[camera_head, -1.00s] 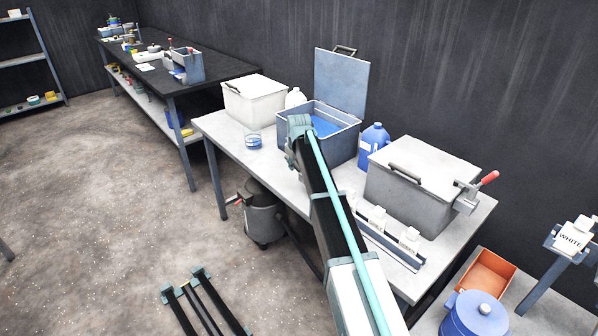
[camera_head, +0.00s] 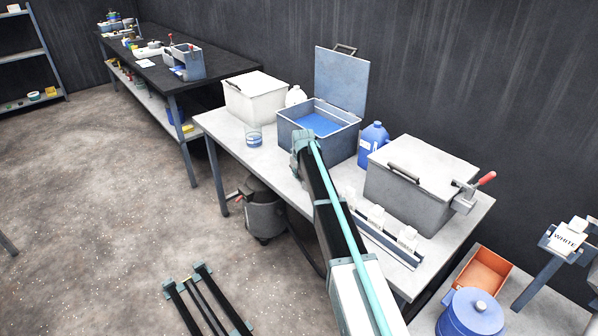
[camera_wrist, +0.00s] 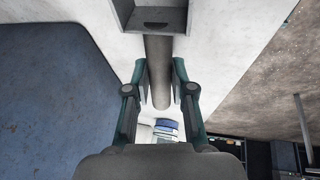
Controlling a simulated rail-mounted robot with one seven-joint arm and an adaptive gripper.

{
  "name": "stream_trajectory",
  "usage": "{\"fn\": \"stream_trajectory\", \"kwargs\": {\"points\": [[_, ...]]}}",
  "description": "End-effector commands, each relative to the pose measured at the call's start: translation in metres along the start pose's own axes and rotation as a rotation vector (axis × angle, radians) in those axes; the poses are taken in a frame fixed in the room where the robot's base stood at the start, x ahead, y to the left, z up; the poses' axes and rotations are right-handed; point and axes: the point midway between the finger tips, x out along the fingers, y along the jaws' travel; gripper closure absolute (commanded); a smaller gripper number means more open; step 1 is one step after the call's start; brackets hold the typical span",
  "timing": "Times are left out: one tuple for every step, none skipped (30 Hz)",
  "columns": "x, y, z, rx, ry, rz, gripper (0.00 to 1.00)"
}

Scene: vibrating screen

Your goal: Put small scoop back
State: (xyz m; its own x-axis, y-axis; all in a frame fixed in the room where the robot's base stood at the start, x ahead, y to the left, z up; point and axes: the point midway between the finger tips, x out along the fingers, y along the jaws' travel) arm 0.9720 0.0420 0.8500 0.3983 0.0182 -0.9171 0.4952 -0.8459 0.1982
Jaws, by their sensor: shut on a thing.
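The small scoop shows in the wrist view, with a grey metal head (camera_wrist: 150,18) at the top edge and a dark round handle (camera_wrist: 158,52) running down from it. My gripper (camera_wrist: 160,80) has its two teal-and-dark fingers on either side of the handle and is shut on it. A pale tabletop (camera_wrist: 225,45) lies behind the scoop. In the head view my arm ends in front of the open grey bin (camera_head: 345,145) with blue contents. My gripper and the scoop are hidden there behind the arm.
A white lidded box (camera_head: 254,102) and blue jug (camera_head: 373,143) flank the bin. A grey clamped box (camera_head: 415,190) and a rack of small white items (camera_head: 378,226) are to the right.

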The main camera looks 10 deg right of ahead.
Motion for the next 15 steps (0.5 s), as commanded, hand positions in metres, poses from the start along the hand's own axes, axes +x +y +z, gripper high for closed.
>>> {"fn": "stream_trajectory", "kwargs": {"points": [[0.0007, -0.0001, 0.0003, 0.000, 0.000, 0.000, 1.00], [0.0016, -0.0003, 0.0006, 0.000, 0.000, 0.000, 1.00], [0.0028, -0.0006, 0.0011, 0.000, 0.000, 0.000, 1.00], [0.0036, -0.0008, 0.0014, 0.000, 0.000, 0.000, 1.00], [0.0027, -0.0006, 0.0011, 0.000, 0.000, 0.000, 0.71], [0.0025, -0.0006, 0.0010, 0.000, 0.000, 0.000, 0.65], [0.0025, -0.0006, 0.0010, 0.000, 0.000, 0.000, 0.60], [0.0025, -0.0006, 0.0010, 0.000, 0.000, 0.000, 0.55], [0.0025, -0.0006, 0.0010, 0.000, 0.000, 0.000, 0.51], [0.0024, -0.0006, 0.0010, 0.000, 0.000, 0.000, 0.51], [0.0024, -0.0006, 0.0010, 0.000, 0.000, 0.000, 0.51], [0.0024, -0.0005, 0.0010, 0.000, 0.000, 0.000, 0.51], [0.0024, -0.0005, 0.0010, 0.000, 0.000, 0.000, 0.51], [0.0023, -0.0005, 0.0010, 0.000, 0.000, 0.000, 0.51], [0.0023, -0.0006, 0.0009, 0.000, 0.000, 0.000, 0.51]]}}
